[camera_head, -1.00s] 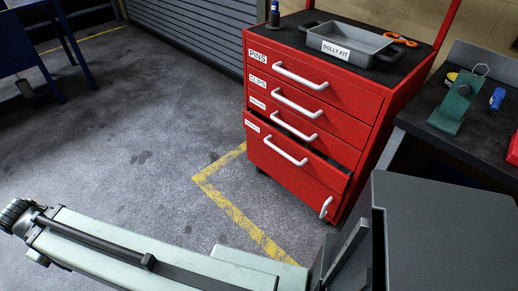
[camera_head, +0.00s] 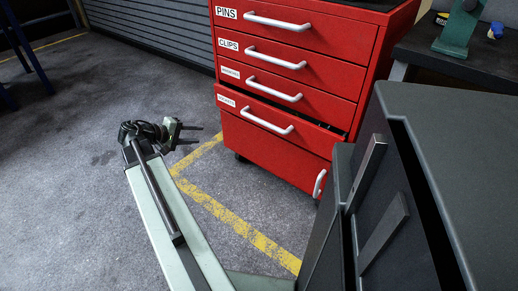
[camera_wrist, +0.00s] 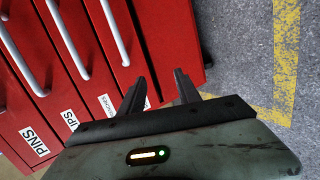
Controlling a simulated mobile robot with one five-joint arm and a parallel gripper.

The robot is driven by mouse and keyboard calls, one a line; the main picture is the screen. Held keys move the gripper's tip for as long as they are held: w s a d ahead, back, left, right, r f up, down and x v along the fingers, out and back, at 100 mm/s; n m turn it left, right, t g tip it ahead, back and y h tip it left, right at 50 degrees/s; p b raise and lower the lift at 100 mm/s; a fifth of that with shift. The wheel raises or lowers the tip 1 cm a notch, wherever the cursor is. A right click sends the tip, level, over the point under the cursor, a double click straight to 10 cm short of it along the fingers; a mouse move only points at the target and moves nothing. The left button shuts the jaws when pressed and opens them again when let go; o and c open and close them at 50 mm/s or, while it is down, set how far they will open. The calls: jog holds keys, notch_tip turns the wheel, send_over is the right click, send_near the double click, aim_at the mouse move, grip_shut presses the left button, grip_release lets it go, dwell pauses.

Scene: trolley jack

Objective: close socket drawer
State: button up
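The red cabinet's lowest labelled drawer (camera_head: 254,138), its small label too blurred to read surely, stands slightly open. A dark gap shows along its top right edge, and its white bar handle (camera_head: 267,121) faces me. My gripper (camera_head: 190,134) is left of this drawer, apart from it, fingers pointing right towards the cabinet. In the wrist view my gripper (camera_wrist: 160,88) is open and empty, with the two dark fingers spread.
The drawers above, labelled PINS (camera_head: 226,13), CLIPS (camera_head: 229,44) and a third (camera_head: 230,72), look shut. A small vertical handle (camera_head: 320,183) is low on the cabinet. A dark workbench (camera_head: 470,62) stands at right.

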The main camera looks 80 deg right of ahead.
aim_at(258, 122)
jog(key=s+d+g+b, duration=0.1)
jog(key=s+d+b, duration=0.1)
jog(key=s+d, duration=0.2)
jog(key=s+d+f+m+g+b, duration=0.1)
jog(key=s+d, duration=0.4)
jog(key=s, duration=0.6)
jog(key=s+d+g+b, duration=0.2)
jog(key=s+d+g, duration=0.1)
jog(key=s, duration=0.4)
jog(key=shift+s+d+f+m+b, duration=0.3)
jog(key=shift+s+d+m, duration=0.1)
jog(key=shift+d, duration=0.25)
jog(key=shift+r, duration=0.1)
jog(key=shift+c, duration=0.3)
grip_shut()
